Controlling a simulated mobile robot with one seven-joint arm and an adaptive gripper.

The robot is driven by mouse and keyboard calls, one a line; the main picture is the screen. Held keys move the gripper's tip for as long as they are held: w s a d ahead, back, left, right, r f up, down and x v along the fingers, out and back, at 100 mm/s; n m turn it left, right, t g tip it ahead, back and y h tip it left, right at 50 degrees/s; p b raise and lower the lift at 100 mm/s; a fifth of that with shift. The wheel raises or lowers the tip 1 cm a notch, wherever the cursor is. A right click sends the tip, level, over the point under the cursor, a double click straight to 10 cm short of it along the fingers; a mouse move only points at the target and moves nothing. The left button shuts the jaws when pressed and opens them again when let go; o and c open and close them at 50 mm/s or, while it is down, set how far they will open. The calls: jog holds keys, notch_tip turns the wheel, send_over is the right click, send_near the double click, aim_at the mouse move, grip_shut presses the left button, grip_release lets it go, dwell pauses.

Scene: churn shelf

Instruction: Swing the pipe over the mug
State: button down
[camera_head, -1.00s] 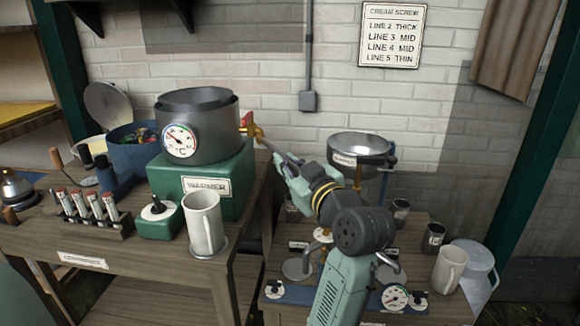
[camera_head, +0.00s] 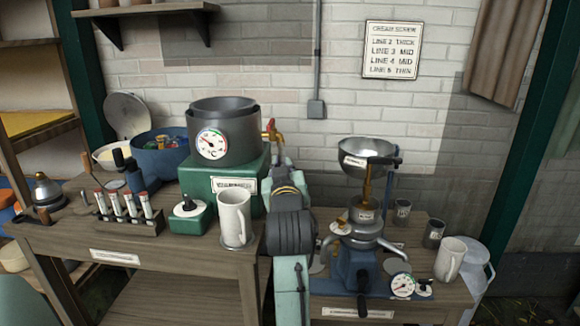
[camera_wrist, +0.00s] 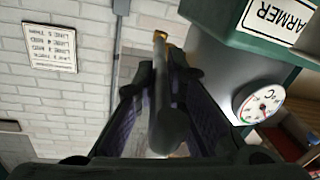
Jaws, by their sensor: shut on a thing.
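The grey pipe (camera_wrist: 166,105) runs between my gripper's fingers (camera_wrist: 160,88) in the wrist view, with a brass end at the far side. My gripper is shut on the pipe. In the head view my gripper (camera_head: 277,165) is beside the green warmer (camera_head: 225,183), just below the brass and red tap (camera_head: 270,131). My arm hides most of the pipe there. The white mug (camera_head: 234,218) stands upright on a small round plate at the warmer's front right, left of my gripper. I cannot tell whether the pipe's free end is above it.
A dark pot with a gauge (camera_head: 212,143) sits on the warmer. A rack of capped tubes (camera_head: 124,215) and a small green control box (camera_head: 190,220) stand left of the mug. The separator (camera_head: 366,240) with its steel bowl and another white mug (camera_head: 449,258) are on the right.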

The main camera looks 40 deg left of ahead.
jog(key=shift+s+a+m+t+h, duration=0.55)
jog(key=shift+a+m+h, duration=0.15)
jog(key=shift+h, duration=0.15)
jog(key=shift+s+a+m+t+h, duration=0.4)
jog(key=shift+a+m+t+h, duration=0.2)
jog(key=shift+h, duration=0.2)
jog(key=shift+s+a+m+t+h, duration=0.5)
jog(key=shift+a+m+t+h, duration=0.1)
jog(key=shift+a+h, duration=0.2)
jog(key=shift+f, duration=0.1)
jog(key=c, duration=1.6)
grip_release()
jog(key=shift+c, duration=0.2)
jog(key=v, duration=1.2)
